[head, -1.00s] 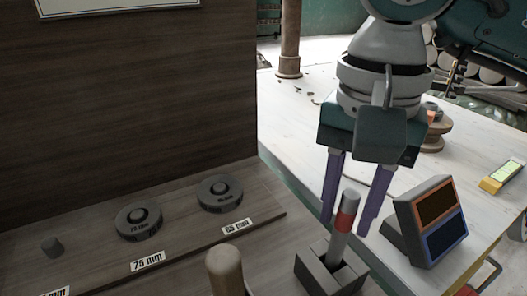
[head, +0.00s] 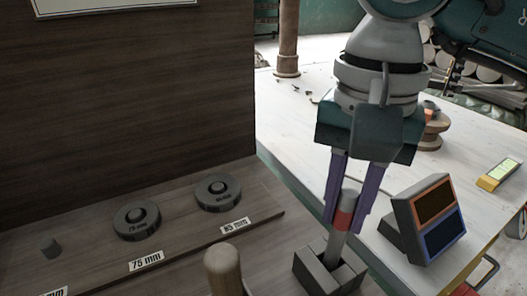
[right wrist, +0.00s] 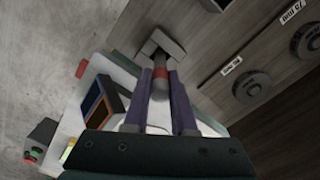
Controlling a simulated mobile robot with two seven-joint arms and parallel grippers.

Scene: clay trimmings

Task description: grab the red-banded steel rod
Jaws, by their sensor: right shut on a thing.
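The steel rod (head: 338,244) stands upright in a grey block-shaped holder (head: 318,274) at the lower middle of the head view. Its red band (head: 343,220) sits below the grey top end. My right gripper (head: 344,222) reaches down from above, its two purple fingers shut on the rod at the band. In the right wrist view the rod (right wrist: 159,88) lies between the fingers, with the holder (right wrist: 160,46) beyond it. The rod's lower end is hidden in the holder. My left gripper is not in view.
A wooden handle (head: 222,268) stands left of the holder. A two-panel display (head: 428,220) is close on the right. Round grey discs (head: 137,221) sit on a labelled wooden shelf at left, before a dark panel (head: 140,100). A yellow device (head: 497,175) lies on the pale table.

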